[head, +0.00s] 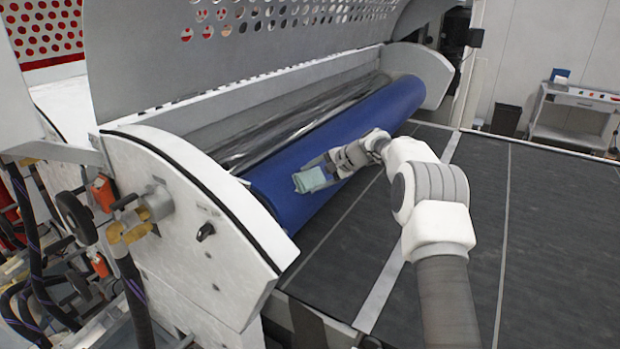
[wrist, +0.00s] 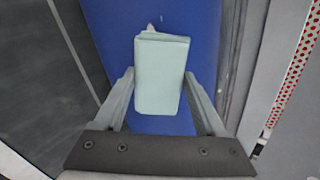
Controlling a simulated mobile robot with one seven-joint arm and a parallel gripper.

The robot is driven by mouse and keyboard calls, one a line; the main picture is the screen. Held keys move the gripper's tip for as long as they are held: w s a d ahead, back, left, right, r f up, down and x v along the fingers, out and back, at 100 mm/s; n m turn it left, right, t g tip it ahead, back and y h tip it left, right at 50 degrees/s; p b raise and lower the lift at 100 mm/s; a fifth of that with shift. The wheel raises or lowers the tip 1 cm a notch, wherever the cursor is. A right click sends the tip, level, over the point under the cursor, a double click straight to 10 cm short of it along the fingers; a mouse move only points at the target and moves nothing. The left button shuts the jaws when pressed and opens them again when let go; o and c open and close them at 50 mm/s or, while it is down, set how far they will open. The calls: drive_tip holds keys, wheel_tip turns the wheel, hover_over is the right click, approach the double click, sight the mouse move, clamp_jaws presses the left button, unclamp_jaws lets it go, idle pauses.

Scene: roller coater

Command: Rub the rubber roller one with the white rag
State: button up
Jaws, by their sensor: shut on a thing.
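The rubber roller (head: 350,137) is a long blue cylinder lying across the machine, with a shiny metal roller (head: 290,120) behind it. My gripper (head: 318,172) is at the near part of the blue roller, shut on a folded pale white-green rag (head: 310,180). In the wrist view the rag (wrist: 161,75) sits between the two fingers of my gripper (wrist: 160,92), with the blue roller (wrist: 120,45) right behind it. I cannot tell whether the rag touches the roller.
A white end plate (head: 180,200) with a black edge stands at the near end of the roller. A perforated raised cover (head: 240,40) hangs above. A dark flat bed (head: 480,200) lies to the right. A cart (head: 575,115) stands at the far right.

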sight(319, 173)
drive_tip(key=shift+w+d, duration=0.55)
drive_tip(key=shift+w, duration=0.25)
drive_tip(key=shift+w+d, duration=0.55)
drive_tip(key=shift+w, duration=0.25)
drive_tip(key=shift+f, duration=0.1)
drive_tip(key=shift+a+f+b, duration=0.1)
drive_tip(key=shift+a+b, duration=0.05)
drive_tip(key=shift+b, duration=0.3)
